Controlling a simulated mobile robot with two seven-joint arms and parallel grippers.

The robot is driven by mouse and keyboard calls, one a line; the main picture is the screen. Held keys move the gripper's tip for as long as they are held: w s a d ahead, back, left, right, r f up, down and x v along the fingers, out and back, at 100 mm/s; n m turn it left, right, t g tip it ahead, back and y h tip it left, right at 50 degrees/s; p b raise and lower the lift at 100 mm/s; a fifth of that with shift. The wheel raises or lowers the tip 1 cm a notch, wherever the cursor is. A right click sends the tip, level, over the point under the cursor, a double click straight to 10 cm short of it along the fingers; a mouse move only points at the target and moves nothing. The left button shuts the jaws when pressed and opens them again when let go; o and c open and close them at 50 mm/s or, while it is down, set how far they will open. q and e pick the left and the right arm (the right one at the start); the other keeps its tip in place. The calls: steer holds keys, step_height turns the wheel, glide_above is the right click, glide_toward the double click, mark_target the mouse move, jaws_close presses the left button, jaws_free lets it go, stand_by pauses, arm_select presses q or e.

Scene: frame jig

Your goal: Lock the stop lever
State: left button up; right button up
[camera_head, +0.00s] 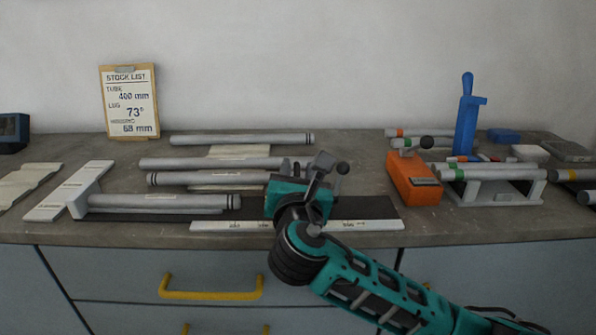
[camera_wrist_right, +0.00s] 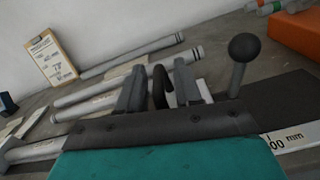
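The stop lever shows as a grey stem with a dark ball knob (camera_head: 342,168), and also in the right wrist view (camera_wrist_right: 244,47). It stands on or beside the dark jig rail (camera_head: 372,208), just right of my right gripper (camera_head: 318,170). In the right wrist view, the two grey fingers of my right gripper (camera_wrist_right: 160,88) are apart. A black hooked part (camera_wrist_right: 161,84) shows between them, with no clear contact. The knob is outside the fingers. The foot of the lever is hidden behind my gripper. My left gripper is not in view.
A tube (camera_head: 160,202) lies along the rail by a white angled fence (camera_head: 70,192). More tubes (camera_head: 225,163) lie behind. A white scale (camera_head: 232,225) runs along the front. To the right are an orange block (camera_head: 412,180), a blue upright tool (camera_head: 466,120) and a tube stand (camera_head: 495,192).

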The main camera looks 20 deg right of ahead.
steer(key=shift+s, duration=0.15)
steer(key=p+v, duration=0.1)
steer(key=v, duration=1.1)
steer(key=shift+s+a, duration=0.15)
steer(key=shift+s, duration=0.15)
